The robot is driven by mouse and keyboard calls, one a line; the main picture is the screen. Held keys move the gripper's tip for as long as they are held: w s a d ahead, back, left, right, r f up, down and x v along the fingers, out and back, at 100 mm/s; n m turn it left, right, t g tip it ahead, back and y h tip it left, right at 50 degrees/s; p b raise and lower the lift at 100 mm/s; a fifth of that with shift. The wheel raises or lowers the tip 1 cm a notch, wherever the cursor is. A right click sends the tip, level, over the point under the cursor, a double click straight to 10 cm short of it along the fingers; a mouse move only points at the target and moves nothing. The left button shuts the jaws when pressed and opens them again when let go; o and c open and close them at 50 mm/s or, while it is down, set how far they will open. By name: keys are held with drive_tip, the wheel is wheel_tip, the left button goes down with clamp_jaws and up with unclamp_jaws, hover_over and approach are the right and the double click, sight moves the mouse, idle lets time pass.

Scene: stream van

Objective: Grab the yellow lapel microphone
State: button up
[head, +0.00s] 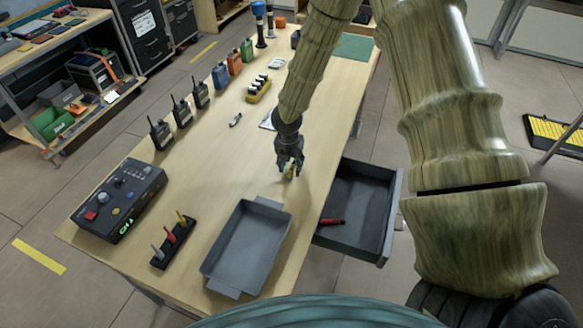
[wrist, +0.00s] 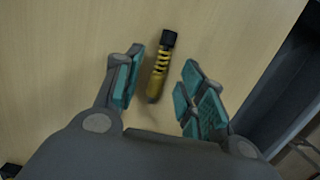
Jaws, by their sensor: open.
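The yellow lapel microphone (wrist: 158,72) lies on the bare wooden table top (wrist: 60,70). It has a ribbed yellow body and a black end that points away from my gripper in the wrist view. In the head view my gripper (head: 290,168) points down over the table, and only a small yellow bit of the microphone (head: 289,174) shows by the fingertips. I cannot tell how high the fingers are above the table.
A grey tray (head: 222,240) stands on the table in front of my gripper. An open drawer (head: 385,225) with a red item (head: 331,221) juts out at right.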

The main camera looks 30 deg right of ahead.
drive_tip(key=shift+w+d+f, duration=0.1)
drive_tip(key=shift+f, duration=0.5)
clamp_jaws()
